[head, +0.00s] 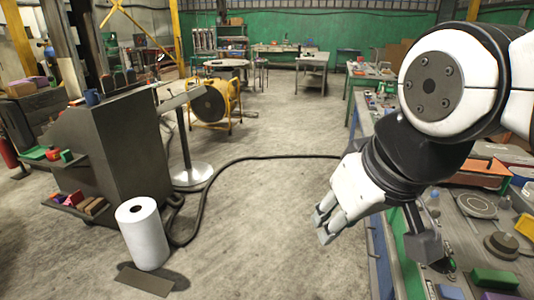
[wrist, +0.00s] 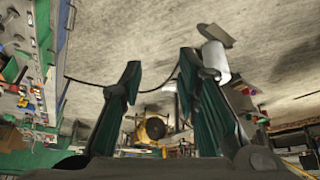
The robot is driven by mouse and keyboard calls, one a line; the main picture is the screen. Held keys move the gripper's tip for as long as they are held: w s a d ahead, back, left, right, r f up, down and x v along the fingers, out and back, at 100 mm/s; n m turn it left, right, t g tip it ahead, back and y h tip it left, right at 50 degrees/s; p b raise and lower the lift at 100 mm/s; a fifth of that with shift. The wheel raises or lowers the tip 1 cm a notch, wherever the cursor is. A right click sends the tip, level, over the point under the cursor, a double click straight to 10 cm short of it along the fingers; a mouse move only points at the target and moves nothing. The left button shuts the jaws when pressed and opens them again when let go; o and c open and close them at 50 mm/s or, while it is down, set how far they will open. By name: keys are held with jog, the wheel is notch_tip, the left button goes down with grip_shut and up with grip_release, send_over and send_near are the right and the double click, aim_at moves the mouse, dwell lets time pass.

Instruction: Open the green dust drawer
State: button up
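I cannot make out a green dust drawer for certain in either view. A dark grey cabinet (head: 115,150) stands on the left in the head view, with a hose at its foot. Small green pieces (head: 36,153) lie on its left side ledge, too small to tell as a drawer. My gripper (head: 326,222) hangs over the floor in the head view, beside the workbench on the right and well apart from the cabinet. In the wrist view its two fingers (wrist: 158,72) are spread with nothing between them.
A white roll (head: 142,233) stands on the floor before the cabinet, near a flat dark plate (head: 144,281). A black hose (head: 235,163) crosses the floor. A yellow fan (head: 215,103) stands behind. A cluttered workbench (head: 460,240) borders the right. The middle floor is open.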

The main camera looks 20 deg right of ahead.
jog(key=w+d+f+n+g+h+b, duration=0.4)
jog(key=w+d+f+n+h+b, duration=0.7)
jog(key=w+d+f+n, duration=0.85)
jog(key=w+d+f+n+g+h+b, duration=0.5)
jog(key=w+d+f+n+h+b, duration=0.65)
jog(key=w+d+f, duration=1.25)
jog(key=d+r+n+y, duration=0.1)
jog(key=d, duration=0.1)
jog(key=d+r+n+y+b, duration=0.1)
jog(key=d+r, duration=0.1)
jog(key=d, duration=0.1)
jog(key=d+r+n+y, duration=0.1)
jog(key=d+r, duration=0.1)
jog(key=d, duration=0.1)
jog(key=shift+w+d+r+n, duration=0.15)
jog(key=shift+w+r+n, duration=0.05)
jog(key=shift+w+n, duration=0.1)
grip_shut()
